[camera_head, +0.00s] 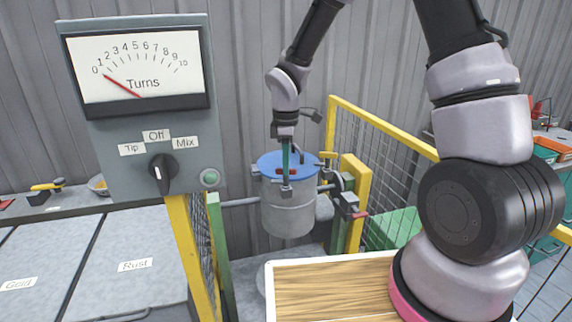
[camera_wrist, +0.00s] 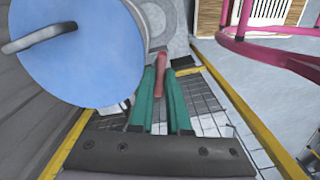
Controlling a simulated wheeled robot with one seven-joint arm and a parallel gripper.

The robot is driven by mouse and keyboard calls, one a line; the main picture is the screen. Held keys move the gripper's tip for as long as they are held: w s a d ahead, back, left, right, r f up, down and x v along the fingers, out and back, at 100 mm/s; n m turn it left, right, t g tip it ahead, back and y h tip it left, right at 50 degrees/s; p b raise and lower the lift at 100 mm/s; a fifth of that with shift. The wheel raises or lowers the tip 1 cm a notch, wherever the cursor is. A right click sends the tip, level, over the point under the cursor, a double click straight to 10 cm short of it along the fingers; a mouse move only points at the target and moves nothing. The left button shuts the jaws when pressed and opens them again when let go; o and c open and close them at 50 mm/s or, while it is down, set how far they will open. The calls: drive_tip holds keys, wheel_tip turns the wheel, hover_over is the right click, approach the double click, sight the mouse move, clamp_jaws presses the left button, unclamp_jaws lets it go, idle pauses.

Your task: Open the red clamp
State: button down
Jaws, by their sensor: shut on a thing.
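A grey metal drum (camera_head: 288,212) with a blue lid (camera_head: 272,163) hangs in a mixing frame. The blue lid, with a grey bar handle, also fills the upper left of the wrist view (camera_wrist: 75,70). The red clamp shows as a red lever (camera_wrist: 162,60) beside the lid's edge. In the head view only small red bits show by the lid. My gripper (camera_wrist: 161,72) has its green fingers on either side of the red lever and is shut on it. In the head view my gripper (camera_head: 286,185) points down at the drum's near side. The lever's base is hidden.
A control panel (camera_head: 150,115) stands left, its needle near the low end and its knob toward Off. Yellow mesh fences (camera_head: 345,110) flank the drum. A wooden-topped surface (camera_head: 325,292) lies in front. Bins labelled Rust (camera_head: 135,245) and Gold stand left.

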idle(0.3)
drive_tip(key=c, duration=0.9)
unclamp_jaws()
wheel_tip(320, 180, up, 11)
drive_tip(key=shift+f, duration=0.1)
drive_tip(key=s+d+r+m+t, duration=0.2)
drive_tip(key=s+d+r+m, duration=0.3)
drive_tip(key=d+r+m, duration=0.1)
drive_tip(key=s+d+r+m+t+y, duration=0.1)
drive_tip(key=s+d+r+m+t, duration=0.1)
drive_tip(key=s+d+r+m, duration=0.4)
drive_tip(key=s+d+r+m+t+y, duration=0.1)
drive_tip(key=s+d+r+m+t, duration=0.2)
drive_tip(key=s+d+r+m, duration=0.2)
drive_tip(key=shift+s+d+r+m, duration=0.25)
drive_tip(key=shift+r+m, duration=0.1)
drive_tip(key=shift+m, duration=0.55)
drive_tip(key=shift+s+d+r+m, duration=0.15)
drive_tip(key=shift+d+r+m, duration=0.15)
drive_tip(key=shift+m, duration=0.6)
